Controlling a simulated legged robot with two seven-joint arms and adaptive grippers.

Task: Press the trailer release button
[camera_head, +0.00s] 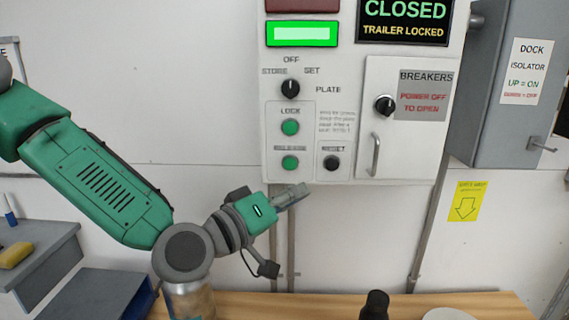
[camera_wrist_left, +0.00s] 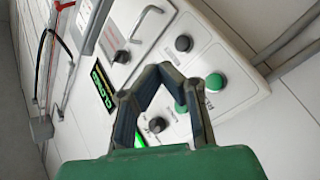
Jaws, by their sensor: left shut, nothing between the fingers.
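The release button (camera_head: 290,162) is a green round button low on the white control panel (camera_head: 345,172), under its "RELEASE" label. It also shows in the left wrist view (camera_wrist_left: 215,83), to the right of my fingers. The similar green lock button (camera_head: 290,127) is above it; in the wrist view a finger partly covers it. My left gripper (camera_head: 304,188) is shut and empty. In the head view its tips appear just below the panel's lower edge, below and right of the release button, and no contact with the button is visible. My right gripper is not in view.
A black reset button (camera_head: 331,163) is right of the release button, and a black selector knob (camera_head: 290,89) is above. The breaker door has a protruding handle (camera_head: 376,154). The display (camera_head: 405,22) reads "CLOSED, TRAILER LOCKED". A wooden bench (camera_head: 330,304) is below.

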